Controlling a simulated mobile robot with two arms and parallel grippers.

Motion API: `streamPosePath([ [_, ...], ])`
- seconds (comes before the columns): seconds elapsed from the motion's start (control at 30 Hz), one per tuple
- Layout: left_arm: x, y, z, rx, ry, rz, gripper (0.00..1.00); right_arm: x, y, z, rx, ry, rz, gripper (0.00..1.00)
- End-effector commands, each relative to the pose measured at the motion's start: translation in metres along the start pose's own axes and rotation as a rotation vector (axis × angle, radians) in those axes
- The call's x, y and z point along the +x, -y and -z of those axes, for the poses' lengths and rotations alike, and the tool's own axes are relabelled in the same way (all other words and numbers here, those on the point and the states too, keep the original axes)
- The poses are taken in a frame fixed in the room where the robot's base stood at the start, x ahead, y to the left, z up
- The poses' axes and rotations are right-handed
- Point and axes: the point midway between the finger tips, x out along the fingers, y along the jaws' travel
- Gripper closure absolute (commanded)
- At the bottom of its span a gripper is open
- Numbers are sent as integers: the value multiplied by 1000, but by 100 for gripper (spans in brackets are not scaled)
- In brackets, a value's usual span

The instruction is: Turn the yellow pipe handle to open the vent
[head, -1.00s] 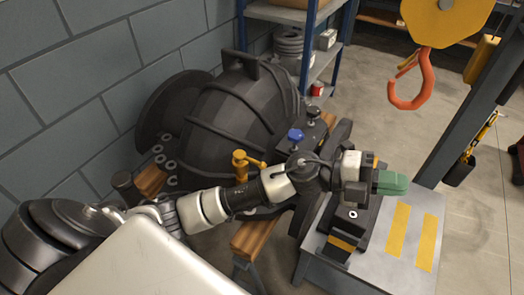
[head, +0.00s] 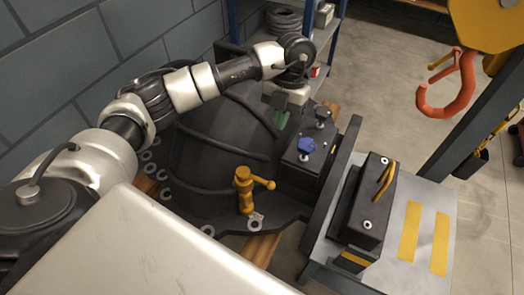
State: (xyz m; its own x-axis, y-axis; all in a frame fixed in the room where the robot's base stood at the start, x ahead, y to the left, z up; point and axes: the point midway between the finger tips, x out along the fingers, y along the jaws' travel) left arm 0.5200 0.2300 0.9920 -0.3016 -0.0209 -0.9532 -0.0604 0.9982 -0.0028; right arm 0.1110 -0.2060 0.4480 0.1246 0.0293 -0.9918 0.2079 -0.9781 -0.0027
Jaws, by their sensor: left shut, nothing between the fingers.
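The yellow pipe (head: 243,190) stands upright on the rim of the dark casing (head: 205,150), and its yellow handle (head: 264,183) points right. The handle is in full view and nothing touches it. My left gripper (head: 281,119), with green fingertips, is over the far right part of the casing, beyond the pipe and apart from it. It points down, and its fingers are shut with nothing between them. The vent cannot be made out with certainty. My right gripper is not in view.
A block (head: 307,155) with a blue knob (head: 306,145) and a dark knob (head: 322,113) sits between casing and flange. A black box (head: 365,215) with a yellow bar stands on a grey table (head: 408,275). An orange hook (head: 458,90) hangs at upper right.

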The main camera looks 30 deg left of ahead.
Motion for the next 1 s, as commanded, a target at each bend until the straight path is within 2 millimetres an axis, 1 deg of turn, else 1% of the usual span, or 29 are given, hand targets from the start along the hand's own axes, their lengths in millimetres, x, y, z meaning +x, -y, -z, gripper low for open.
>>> streamPosePath([
  [0.07,0,1,0,3,0,1,100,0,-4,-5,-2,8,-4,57],
  [0.23,0,1,0,4,0,3,100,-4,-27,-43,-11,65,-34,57],
  [0.3,3,1,0,3,-1,3,100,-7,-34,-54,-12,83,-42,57],
  [0.33,5,1,1,3,-2,2,100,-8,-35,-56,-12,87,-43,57],
  [0.4,13,1,1,3,-4,3,100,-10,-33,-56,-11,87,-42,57],
  [0.47,22,1,1,3,-4,3,100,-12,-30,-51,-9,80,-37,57],
  [0.6,50,1,2,4,-5,3,100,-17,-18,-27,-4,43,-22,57],
  [0.7,72,1,2,4,-6,2,100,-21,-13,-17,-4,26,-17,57],
  [0.8,93,2,2,3,-5,4,100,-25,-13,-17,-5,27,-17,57],
  [0.87,102,2,4,5,-5,4,100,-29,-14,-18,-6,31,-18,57],
  [0.9,102,1,12,6,-2,4,100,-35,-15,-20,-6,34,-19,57],
  [1.0,110,1,24,7,-2,3,100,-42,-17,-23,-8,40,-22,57],
])
